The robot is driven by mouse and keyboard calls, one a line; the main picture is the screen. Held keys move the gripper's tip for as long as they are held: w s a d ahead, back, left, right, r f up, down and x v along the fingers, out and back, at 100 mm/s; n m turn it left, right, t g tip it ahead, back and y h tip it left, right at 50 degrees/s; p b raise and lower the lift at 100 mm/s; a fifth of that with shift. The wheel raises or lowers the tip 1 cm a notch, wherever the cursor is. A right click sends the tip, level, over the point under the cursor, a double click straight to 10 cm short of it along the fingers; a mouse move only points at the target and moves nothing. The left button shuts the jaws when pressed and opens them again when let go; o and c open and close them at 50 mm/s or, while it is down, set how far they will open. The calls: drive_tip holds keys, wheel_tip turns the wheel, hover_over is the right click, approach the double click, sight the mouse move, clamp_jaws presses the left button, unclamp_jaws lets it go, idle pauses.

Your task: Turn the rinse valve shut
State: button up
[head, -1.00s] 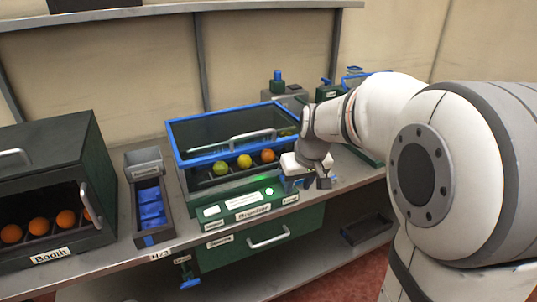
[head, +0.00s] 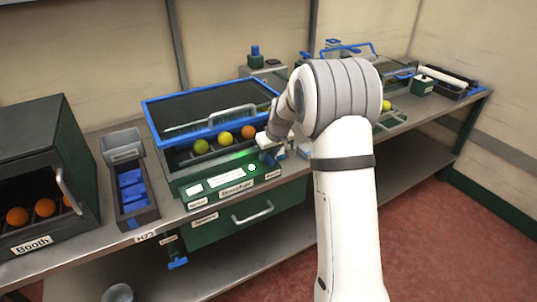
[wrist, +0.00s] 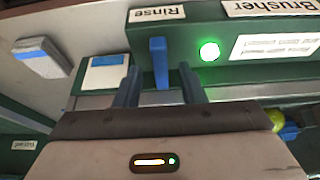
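The rinse valve is a blue lever (wrist: 158,62) on the green panel under the Rinse label (wrist: 157,13) in the wrist view. It points straight down in that picture, toward my gripper. My gripper (wrist: 160,78) is open, with one blue finger on each side of the lever's lower end and a visible gap on both sides. In the head view my gripper (head: 272,150) is at the right end of the Brusher panel (head: 225,182) and hides the valve there.
A green light (wrist: 209,50) glows beside the lever. The blue-rimmed glass-lidded brusher (head: 205,105) holds several fruits above the panel. A drawer handle (head: 252,212) sticks out below. The Booth (head: 35,150) with oranges and a bin of blue items (head: 130,185) stand left.

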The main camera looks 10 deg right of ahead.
drive_tip(key=shift+w+a+f, duration=0.1)
drive_tip(key=shift+w+f, duration=0.15)
drive_tip(key=shift+f, duration=0.25)
clamp_jaws()
